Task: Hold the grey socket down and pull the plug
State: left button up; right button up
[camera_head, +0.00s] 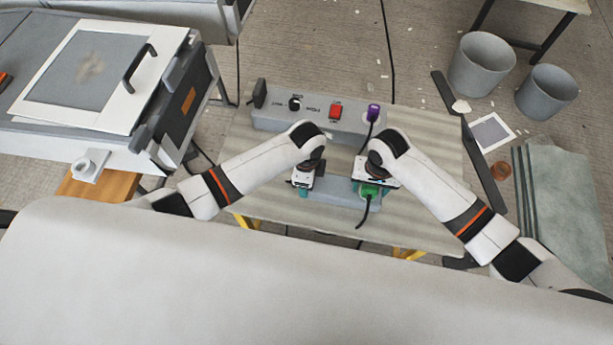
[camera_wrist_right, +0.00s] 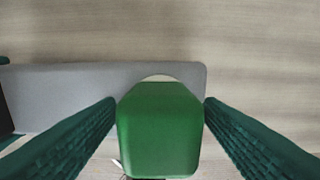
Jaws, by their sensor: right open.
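The grey socket (camera_head: 333,190) is a low block on the table, partly hidden by both my grippers. In the right wrist view its grey body (camera_wrist_right: 65,92) runs off to the left. A green plug (camera_wrist_right: 160,130) sits at its right end, with a black cord (camera_head: 363,214) hanging toward me. My right gripper (camera_head: 371,190) is over the plug. Its two green fingers stand open on either side of the plug, with small gaps. My left gripper (camera_head: 303,190) is over the socket's left end; whether its fingers touch the socket is hidden.
Behind the socket stands a grey control box (camera_head: 270,118) with a red switch (camera_head: 336,111), a black knob (camera_head: 294,103) and a purple plug (camera_head: 373,113). The table (camera_head: 432,150) is clear to the right. A framed mould (camera_head: 90,70) is at left; grey buckets (camera_head: 481,65) stand on the floor at right.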

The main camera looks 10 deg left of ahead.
jog(key=shift+c, duration=0.5)
grip_shut()
jog(key=shift+r, duration=3)
jog(key=shift+r, duration=2.5)
pick_arm(q)
jog(key=o, duration=1.4)
